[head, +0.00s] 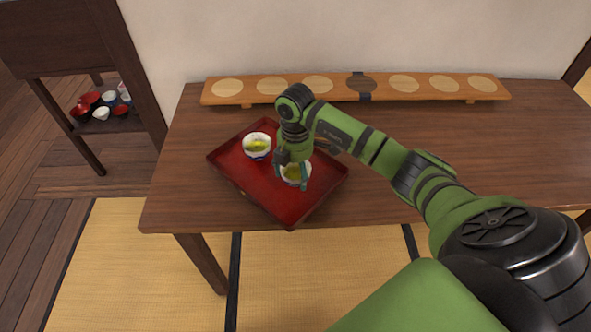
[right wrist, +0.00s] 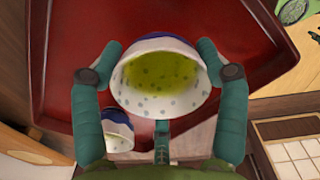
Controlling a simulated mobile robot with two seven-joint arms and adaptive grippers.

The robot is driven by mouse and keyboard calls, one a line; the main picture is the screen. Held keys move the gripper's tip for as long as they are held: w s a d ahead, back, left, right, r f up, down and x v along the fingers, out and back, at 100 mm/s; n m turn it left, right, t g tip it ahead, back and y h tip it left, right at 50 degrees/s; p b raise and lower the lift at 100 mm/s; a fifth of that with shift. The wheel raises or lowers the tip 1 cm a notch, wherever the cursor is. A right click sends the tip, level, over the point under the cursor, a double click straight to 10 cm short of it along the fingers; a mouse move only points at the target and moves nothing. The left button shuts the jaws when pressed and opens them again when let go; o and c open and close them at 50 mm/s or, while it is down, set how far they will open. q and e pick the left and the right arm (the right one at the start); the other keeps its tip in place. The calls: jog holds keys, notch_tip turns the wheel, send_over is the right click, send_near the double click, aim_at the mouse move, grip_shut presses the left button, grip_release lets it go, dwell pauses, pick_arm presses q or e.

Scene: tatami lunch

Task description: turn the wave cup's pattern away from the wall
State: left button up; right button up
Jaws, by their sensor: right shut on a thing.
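A white cup (head: 294,174) with green inside sits at the right part of the red tray (head: 242,183). My right gripper (head: 293,168) is shut on this cup from above. In the right wrist view its fingers stand on both sides of the held cup (right wrist: 160,82), which shows small dots and a dark blue band at its far side. A second white cup (head: 257,146) with yellow-green inside stands apart at the tray's left. It shows partly in the right wrist view (right wrist: 117,130), with blue on its side. I cannot make out a wave pattern on either cup.
The tray lies on a brown wooden table (head: 480,150). A long raised board with round inlays (head: 317,85) runs along the wall behind. The table's right side is clear. A low shelf with several bowls (head: 100,105) stands at the left.

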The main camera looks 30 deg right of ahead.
jog(key=shift+f, duration=0.2)
jog(key=o, duration=1.3)
jog(key=shift+r+p, duration=2.15)
jog(key=shift+r, duration=0.4)
jog(key=shift+f, duration=0.1)
